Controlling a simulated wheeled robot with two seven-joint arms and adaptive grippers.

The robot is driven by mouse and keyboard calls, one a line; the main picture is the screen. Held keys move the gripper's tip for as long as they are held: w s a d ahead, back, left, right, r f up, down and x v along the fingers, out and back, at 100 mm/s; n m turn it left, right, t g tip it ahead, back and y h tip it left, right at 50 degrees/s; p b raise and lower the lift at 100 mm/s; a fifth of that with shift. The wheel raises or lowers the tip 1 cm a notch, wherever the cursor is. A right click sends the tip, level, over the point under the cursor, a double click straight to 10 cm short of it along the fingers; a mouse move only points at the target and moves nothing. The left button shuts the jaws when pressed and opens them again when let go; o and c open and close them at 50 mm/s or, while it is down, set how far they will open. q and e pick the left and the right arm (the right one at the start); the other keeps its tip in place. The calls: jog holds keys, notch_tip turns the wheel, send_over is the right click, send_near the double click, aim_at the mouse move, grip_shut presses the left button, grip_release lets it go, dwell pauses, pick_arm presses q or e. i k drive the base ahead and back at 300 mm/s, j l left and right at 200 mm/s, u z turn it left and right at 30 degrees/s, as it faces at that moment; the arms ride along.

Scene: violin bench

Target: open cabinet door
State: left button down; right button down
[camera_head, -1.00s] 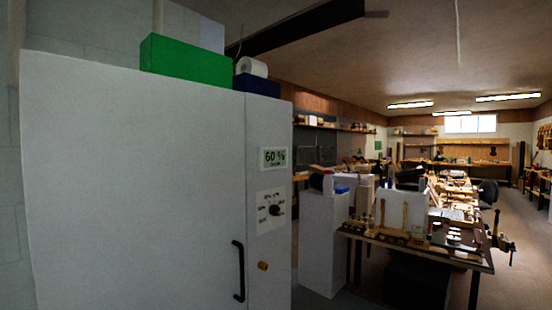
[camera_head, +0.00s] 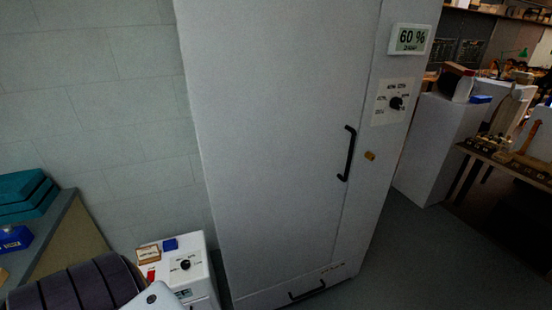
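The tall pale grey cabinet (camera_head: 270,150) stands in the middle of the head view. Its door is closed and carries a black vertical bar handle (camera_head: 348,153) near its right edge. A small brass-coloured knob (camera_head: 370,156) sits on the side strip to the right of the handle. Above it on that strip are a black dial (camera_head: 396,103) and a display reading 60 % (camera_head: 410,39). A drawer-like panel with a black handle (camera_head: 307,290) is at the cabinet's bottom. Neither of my grippers shows in the view.
A low white box with a dial (camera_head: 186,266) stands left of the cabinet's foot. A bench with teal cases (camera_head: 24,193) is at the far left. A workbench (camera_head: 510,165) and a white pedestal (camera_head: 435,140) stand at the right. Floor (camera_head: 430,255) is clear before them.

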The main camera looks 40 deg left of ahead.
aim_at(277, 89)
jog(key=u, duration=1.1)
